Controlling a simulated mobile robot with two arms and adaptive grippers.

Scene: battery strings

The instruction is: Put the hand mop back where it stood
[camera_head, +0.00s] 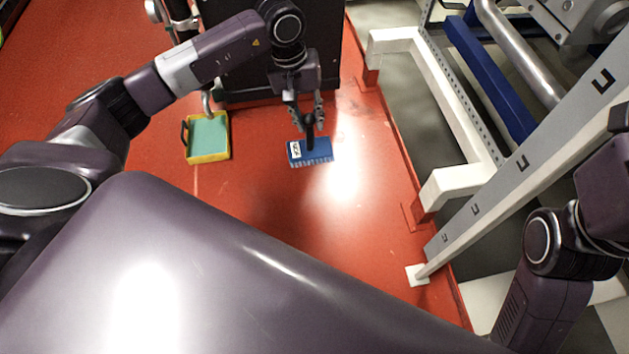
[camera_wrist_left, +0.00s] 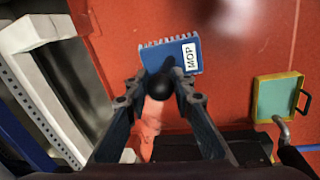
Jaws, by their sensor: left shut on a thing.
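The hand mop (camera_head: 322,150) has a blue head with a white label, a fringed edge and a dark upright handle. In the left wrist view the mop (camera_wrist_left: 165,53) shows its label reading "MOP", and its dark handle stands between my fingers. My left gripper (camera_head: 306,113) is above the head and shut on the handle. It also shows in the left wrist view (camera_wrist_left: 157,95), with a finger on each side of the handle. I cannot tell whether the head touches the red floor. Only part of my right arm shows at the right; its gripper is out of view.
A yellow tray with a green inside (camera_head: 208,136) lies on the floor left of the mop. A black cabinet (camera_head: 330,60) stands behind. A white frame (camera_head: 455,110) and blue bars (camera_head: 490,75) are at the right. The red floor (camera_head: 260,200) in front is clear.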

